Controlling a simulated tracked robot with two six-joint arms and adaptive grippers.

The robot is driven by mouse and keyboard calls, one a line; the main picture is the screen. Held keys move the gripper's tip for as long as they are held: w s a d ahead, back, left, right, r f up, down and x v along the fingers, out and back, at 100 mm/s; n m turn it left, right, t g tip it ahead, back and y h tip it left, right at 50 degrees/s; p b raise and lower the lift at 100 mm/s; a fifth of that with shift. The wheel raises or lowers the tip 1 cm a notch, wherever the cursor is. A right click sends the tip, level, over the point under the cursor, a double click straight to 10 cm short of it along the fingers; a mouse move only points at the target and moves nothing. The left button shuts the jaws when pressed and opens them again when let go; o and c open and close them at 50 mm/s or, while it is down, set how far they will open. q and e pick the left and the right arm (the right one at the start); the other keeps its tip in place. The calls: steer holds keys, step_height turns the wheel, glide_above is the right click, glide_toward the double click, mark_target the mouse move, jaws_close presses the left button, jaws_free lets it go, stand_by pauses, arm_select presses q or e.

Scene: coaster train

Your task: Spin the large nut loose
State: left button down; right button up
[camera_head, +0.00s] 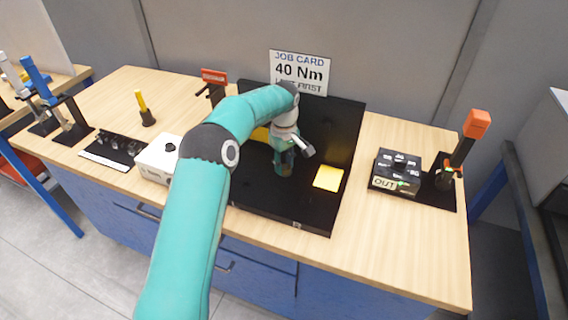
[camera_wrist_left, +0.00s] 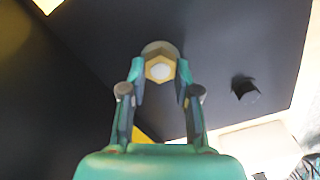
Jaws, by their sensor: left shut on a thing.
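The large nut (camera_wrist_left: 159,69) is a brass-coloured hexagon with a pale round end in its middle, seen end-on in the left wrist view. The two fingers of my left gripper (camera_wrist_left: 160,88) stand on either side of it and are shut on it. In the head view my left gripper (camera_head: 284,166) points down over the black fixture (camera_head: 265,198), and the arm and gripper hide the nut there. My right gripper does not show in either view.
A job card (camera_head: 299,72) reading 40 Nm stands behind the fixture. A yellow square (camera_head: 328,178) lies on its base. A white box (camera_head: 157,158) stands at its left. A black box marked OUT (camera_head: 397,172) and an orange-topped tool (camera_head: 477,124) stand at the right.

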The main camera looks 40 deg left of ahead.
mark_target(284, 165)
arm_select(q)
steer(key=shift+f, duration=0.1)
steer(key=c, duration=0.8)
jaws_free()
steer(key=shift+c, duration=0.2)
step_height(284, 165, up, 12)
